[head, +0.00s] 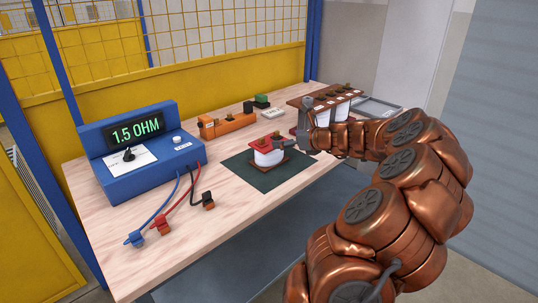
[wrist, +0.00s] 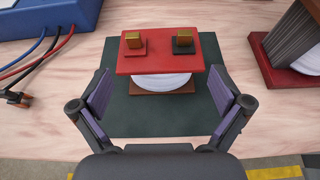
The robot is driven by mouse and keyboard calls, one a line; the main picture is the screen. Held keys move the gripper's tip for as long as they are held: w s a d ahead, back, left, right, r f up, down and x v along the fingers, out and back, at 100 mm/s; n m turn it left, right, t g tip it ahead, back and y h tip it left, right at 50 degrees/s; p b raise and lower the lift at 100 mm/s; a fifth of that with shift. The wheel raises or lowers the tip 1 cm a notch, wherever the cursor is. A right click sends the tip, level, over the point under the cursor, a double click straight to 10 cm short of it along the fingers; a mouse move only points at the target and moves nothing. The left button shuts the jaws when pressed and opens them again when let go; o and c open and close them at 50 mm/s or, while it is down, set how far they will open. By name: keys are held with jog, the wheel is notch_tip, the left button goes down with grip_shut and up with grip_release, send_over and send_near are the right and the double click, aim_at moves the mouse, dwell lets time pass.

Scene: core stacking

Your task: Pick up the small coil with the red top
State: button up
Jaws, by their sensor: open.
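The small coil with the red top (head: 267,141) stands upright on a dark green mat (head: 244,173) on the bench. It has a white winding and a brown base. In the wrist view the coil (wrist: 160,61) is centred ahead, with two brass-coloured terminals on its red top plate. My gripper (wrist: 159,86) is open, its two fingers spread either side of the coil's near edge, with nothing held. In the head view my gripper (head: 297,138) is just right of the coil.
A blue meter (head: 140,150) reading 1.5 OHM stands left, with clip leads (head: 165,205) in front. An orange tool (head: 227,124) lies behind. A laminated core on a red base (wrist: 292,55) is close on the right.

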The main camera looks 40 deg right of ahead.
aim_at(272, 136)
jog(key=shift+r+x, duration=0.2)
jog(key=shift+x, duration=1.65)
jog(key=shift+r+x, duration=0.25)
jog(key=shift+x, duration=1.6)
jog(key=shift+w, duration=0.15)
jog(key=c, duration=1.5)
jog(key=shift+o, duration=0.2)
